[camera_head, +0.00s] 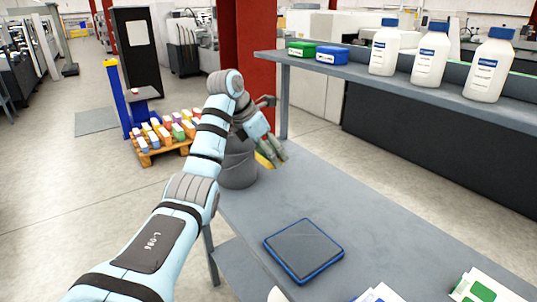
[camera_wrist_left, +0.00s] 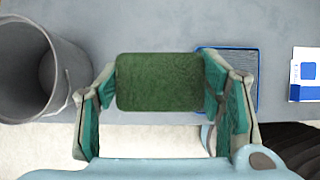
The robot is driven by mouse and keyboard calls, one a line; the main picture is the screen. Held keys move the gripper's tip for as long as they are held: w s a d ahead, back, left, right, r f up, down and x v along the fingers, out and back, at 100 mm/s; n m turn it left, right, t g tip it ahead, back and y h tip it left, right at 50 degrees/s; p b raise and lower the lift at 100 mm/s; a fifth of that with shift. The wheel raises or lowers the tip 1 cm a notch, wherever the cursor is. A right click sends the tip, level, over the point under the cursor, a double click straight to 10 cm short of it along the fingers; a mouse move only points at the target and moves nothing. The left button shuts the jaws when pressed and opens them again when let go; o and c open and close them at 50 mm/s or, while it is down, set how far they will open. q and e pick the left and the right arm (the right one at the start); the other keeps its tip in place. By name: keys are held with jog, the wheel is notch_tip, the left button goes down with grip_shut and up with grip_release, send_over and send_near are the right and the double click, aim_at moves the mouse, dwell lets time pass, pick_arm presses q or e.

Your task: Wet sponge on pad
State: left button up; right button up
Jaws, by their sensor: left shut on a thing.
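My left gripper (camera_head: 270,155) is shut on a sponge (camera_head: 264,160), whose yellow part shows in the head view. In the left wrist view the sponge's green face (camera_wrist_left: 158,82) sits between the two fingers (camera_wrist_left: 160,95). The gripper is beside the grey bucket (camera_head: 239,166), on its right in the head view, at the table's far end. The bucket also shows at the left of the wrist view (camera_wrist_left: 65,95); its inside looks grey. The pad (camera_head: 304,248), a grey square with a blue rim, lies flat on the table nearer me, apart from the sponge. My right gripper is not in view.
Printed cards (camera_head: 480,288) lie at the table's near edge. A raised shelf (camera_head: 400,86) along the right holds white bottles (camera_head: 432,54), a green box (camera_head: 301,49) and a blue box (camera_head: 332,55). The table between bucket and pad is clear. A red column (camera_head: 256,60) stands behind.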

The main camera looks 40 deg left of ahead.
pick_arm(q)
jog(key=c, duration=0.3)
jog(key=shift+s+f, duration=0.1)
jog(key=shift+f, duration=0.2)
jog(key=shift+c, duration=0.2)
jog(key=s+d+f+m+h+p, duration=0.1)
jog(key=s+d+f+m+p, duration=0.15)
jog(key=d+f+p, duration=0.45)
jog(key=m+g+h+p, duration=0.2)
jog(key=m+g+p, duration=0.1)
jog(key=m, duration=0.3)
send_over(310, 246)
jog(key=a, duration=0.1)
notch_tip(310, 246, down, 3)
jog(key=shift+s+a+f+m+h, duration=0.2)
jog(key=shift+s+f+m+h, duration=0.1)
jog(key=shift+s+f, duration=0.1)
jog(key=shift+a+f+b, duration=0.1)
jog(key=shift+f+b, duration=1.75)
jog(key=shift+f, duration=0.95)
jog(key=shift+s+f+b, duration=0.1)
jog(key=shift+f+b, duration=0.4)
jog(key=shift+b, duration=0.1)
